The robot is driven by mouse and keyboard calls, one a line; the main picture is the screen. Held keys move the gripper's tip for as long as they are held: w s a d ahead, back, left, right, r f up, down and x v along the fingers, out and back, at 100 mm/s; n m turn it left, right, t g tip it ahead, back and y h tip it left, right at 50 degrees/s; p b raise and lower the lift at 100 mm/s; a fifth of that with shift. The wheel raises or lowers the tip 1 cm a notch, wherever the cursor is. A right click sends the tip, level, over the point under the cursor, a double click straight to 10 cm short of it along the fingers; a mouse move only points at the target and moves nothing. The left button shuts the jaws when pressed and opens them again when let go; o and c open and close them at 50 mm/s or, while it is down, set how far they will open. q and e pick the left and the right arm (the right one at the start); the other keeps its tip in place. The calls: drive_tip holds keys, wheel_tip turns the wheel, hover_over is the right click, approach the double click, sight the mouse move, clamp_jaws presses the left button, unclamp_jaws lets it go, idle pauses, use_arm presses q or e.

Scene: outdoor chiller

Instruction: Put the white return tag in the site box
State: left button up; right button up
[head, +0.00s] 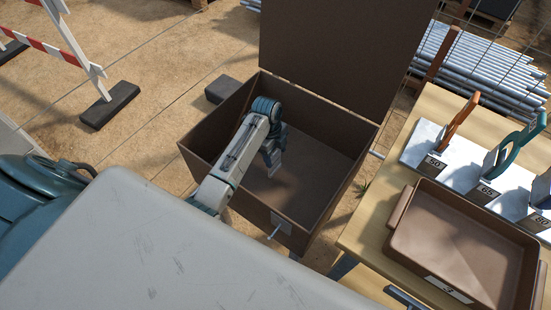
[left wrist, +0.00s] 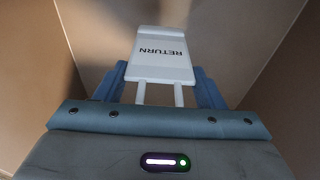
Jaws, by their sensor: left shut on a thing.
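The site box (head: 330,200) is a large brown box with its lid (head: 325,50) standing open at the back. My left arm reaches over its near left wall, and my left gripper (head: 273,158) is inside the box, above its floor. In the left wrist view the left gripper (left wrist: 160,88) is shut on the white return tag (left wrist: 160,55), which reads RETURN. The tag extends ahead of the fingers, with brown box walls around it. In the head view the tag is small and hard to make out. My right gripper is not in view.
To the right, a wooden table (head: 365,235) carries a brown tray (head: 403,255) and a white rack (head: 425,137) with numbered places and coloured handled things. A red-and-white barrier (head: 60,50) stands at the upper left. Metal pipes (head: 480,70) lie behind the table.

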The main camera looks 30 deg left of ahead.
sight(275, 160)
use_arm(q)
drive_tip(key=shift+f, duration=1.75)
drive_tip(key=o, duration=1.3)
drive_tip(key=shift+r, duration=0.1)
drive_tip(key=r, duration=0.4)
drive_tip(key=a+r, duration=0.1)
drive_tip(key=r, duration=0.3)
drive_tip(key=r+b, duration=0.1)
drive_tip(key=r, duration=0.3)
drive_tip(key=shift+w+a, duration=0.1)
drive_tip(key=shift+a, duration=0.3)
